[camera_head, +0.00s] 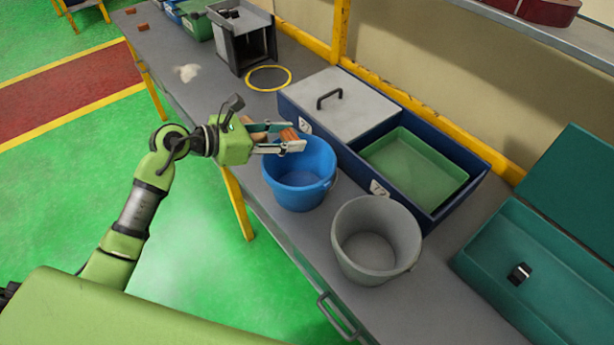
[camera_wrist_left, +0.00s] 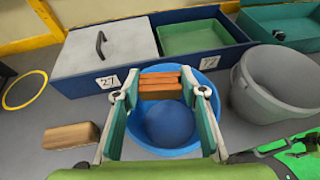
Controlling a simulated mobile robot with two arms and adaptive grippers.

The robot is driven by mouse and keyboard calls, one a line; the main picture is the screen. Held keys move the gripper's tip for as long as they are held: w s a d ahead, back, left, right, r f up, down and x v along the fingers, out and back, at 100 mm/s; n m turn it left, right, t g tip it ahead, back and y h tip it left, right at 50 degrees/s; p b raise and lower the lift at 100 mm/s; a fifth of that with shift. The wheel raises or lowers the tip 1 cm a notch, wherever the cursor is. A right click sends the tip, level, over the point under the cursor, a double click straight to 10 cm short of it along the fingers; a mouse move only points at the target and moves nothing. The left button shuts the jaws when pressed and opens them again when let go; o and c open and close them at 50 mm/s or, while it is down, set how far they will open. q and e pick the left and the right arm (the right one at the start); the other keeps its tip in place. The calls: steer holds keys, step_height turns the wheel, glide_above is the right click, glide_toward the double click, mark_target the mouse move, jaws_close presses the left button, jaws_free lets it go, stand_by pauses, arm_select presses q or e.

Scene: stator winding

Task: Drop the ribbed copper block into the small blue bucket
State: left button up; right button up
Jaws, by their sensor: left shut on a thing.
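The ribbed copper block (camera_head: 290,134) is held between the fingertips of my left gripper (camera_head: 288,138), above the far side of the small blue bucket (camera_head: 300,187). In the left wrist view the ribbed copper block (camera_wrist_left: 160,82) shows its grooves and sits across the fingertips of the left gripper (camera_wrist_left: 160,90). The blue bucket (camera_wrist_left: 170,128) opens below it and the part of its inside that shows looks empty. The bucket stands upright on the grey bench. My right gripper does not show.
A plain brown block (camera_wrist_left: 70,136) lies on the bench left of the bucket. A grey bucket (camera_head: 376,240) stands right of the blue one. Behind are a blue case (camera_head: 340,140) with a grey lid and a green tray (camera_head: 415,170). A yellow ring (camera_head: 269,78) marks the bench.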

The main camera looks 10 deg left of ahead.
arm_select(q)
step_height(320, 180, down, 3)
steer(key=shift+w+f+b, duration=0.1)
steer(key=shift+f+b, duration=0.1)
steer(key=shift+b, duration=0.75)
steer(key=shift+f+b, duration=0.5)
steer(key=shift+f, duration=0.3)
steer(key=o, duration=1.4)
steer(key=v, duration=1.2)
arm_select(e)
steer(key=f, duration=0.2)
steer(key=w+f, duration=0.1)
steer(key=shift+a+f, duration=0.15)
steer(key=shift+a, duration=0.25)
